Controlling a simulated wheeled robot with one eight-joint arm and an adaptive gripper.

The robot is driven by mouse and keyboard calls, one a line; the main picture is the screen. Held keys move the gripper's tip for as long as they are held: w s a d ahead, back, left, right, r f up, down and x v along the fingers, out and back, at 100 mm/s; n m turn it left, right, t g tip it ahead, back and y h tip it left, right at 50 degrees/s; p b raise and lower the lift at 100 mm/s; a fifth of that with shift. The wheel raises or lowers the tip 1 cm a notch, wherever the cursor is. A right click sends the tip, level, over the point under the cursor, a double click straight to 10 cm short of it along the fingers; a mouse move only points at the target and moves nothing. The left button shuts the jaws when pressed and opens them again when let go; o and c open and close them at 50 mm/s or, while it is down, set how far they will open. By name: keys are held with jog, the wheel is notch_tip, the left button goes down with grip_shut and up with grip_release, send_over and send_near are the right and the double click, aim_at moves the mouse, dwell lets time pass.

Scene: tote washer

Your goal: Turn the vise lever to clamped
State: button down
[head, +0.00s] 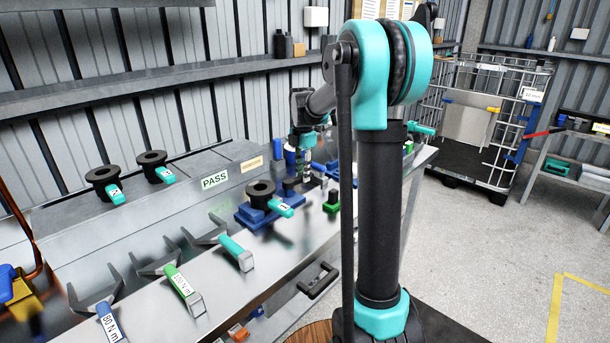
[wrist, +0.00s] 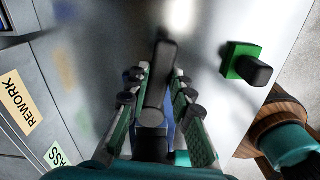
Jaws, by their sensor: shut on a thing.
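The vise lever is a black bar (wrist: 158,80) with a rounded end, lying between the fingers of my gripper (wrist: 155,100) in the wrist view. My gripper is shut on it. A bit of blue (wrist: 170,133) shows beneath the lever, partly hidden by the fingers. In the head view, my gripper (head: 302,172) is at the bench, just right of a blue vise base (head: 250,216). A black ring-shaped part (head: 259,193) with a teal handle sits on that base. The lever is too small and covered to make out in the head view.
A green block with a black knob (wrist: 243,63) stands right of my gripper in the wrist view. REWORK (wrist: 20,98) and PASS (head: 214,180) labels mark the back ledge, which holds two more black ring parts (head: 103,178). Several coloured-handled tools (head: 183,289) lie at the bench front.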

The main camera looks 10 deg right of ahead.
aim_at(301, 175)
jog(key=shift+w+a+n, duration=0.3)
jog(key=shift+w+n, duration=0.2)
jog(key=shift+n, duration=0.5)
jog(key=c, duration=1.3)
grip_release()
jog(key=shift+r, duration=0.1)
notch_tip(301, 175, up, 12)
jog(key=shift+f, duration=0.1)
